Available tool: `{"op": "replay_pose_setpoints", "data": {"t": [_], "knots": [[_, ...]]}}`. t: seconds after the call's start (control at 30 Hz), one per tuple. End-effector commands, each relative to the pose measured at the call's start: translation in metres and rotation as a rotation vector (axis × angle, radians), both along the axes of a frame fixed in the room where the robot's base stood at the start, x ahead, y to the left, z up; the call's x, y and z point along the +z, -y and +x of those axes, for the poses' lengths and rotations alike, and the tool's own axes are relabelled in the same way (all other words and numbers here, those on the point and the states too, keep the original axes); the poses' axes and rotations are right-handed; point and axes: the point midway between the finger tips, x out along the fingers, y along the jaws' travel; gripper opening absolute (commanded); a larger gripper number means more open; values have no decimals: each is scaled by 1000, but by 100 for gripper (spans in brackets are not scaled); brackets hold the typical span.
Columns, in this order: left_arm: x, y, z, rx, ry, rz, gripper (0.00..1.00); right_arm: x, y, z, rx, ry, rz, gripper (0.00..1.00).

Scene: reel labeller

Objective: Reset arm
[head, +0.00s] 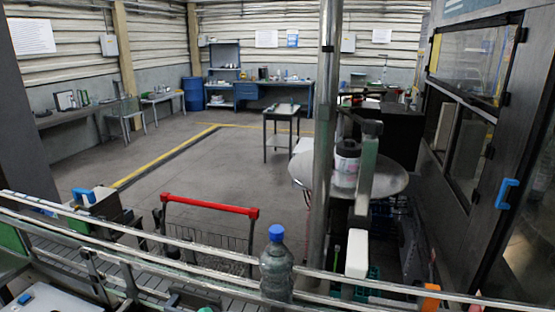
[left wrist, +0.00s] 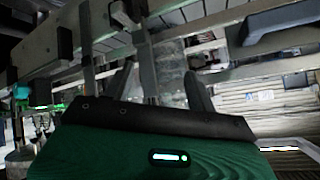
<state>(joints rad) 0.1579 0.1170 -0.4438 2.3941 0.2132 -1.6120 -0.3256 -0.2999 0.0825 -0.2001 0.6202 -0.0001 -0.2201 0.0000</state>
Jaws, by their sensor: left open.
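My left gripper (left wrist: 160,74) shows in the left wrist view with its two dark fingers apart, so it is open. A clear, ribbed shape that looks like a bottle (left wrist: 171,72) appears in the gap between the fingers. I cannot tell whether it is between them or beyond them. In the head view a clear bottle with a blue cap (head: 276,262) stands upright at the conveyor rails (head: 180,240). I make out neither gripper in the head view. My right gripper is in neither view.
A metal post (head: 325,130) rises right of centre. Behind it a round table (head: 390,180) carries a white container with a dark lid (head: 346,160). A cart with a red handle (head: 210,204) stands beyond the rails. A glazed cabinet (head: 480,110) fills the right side.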

Motion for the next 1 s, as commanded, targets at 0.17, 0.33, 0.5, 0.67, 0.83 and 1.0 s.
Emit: {"op": "replay_pose_setpoints", "data": {"t": [0.17, 0.33, 0.5, 0.67, 0.83, 1.0], "knots": [[-61, -39, -34, 176, -169, -36, 57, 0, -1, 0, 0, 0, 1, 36], [-111, -77, -75, 346, -313, -45, 57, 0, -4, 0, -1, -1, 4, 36], [-150, -113, -121, 503, -432, -29, 57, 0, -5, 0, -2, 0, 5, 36], [-173, -138, -157, 611, -510, -7, 57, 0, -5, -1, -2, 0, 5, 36], [-189, -160, -192, 707, -574, 23, 57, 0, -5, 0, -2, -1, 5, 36], [-244, -160, -182, 715, -594, 33, 57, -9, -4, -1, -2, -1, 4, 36]]}}
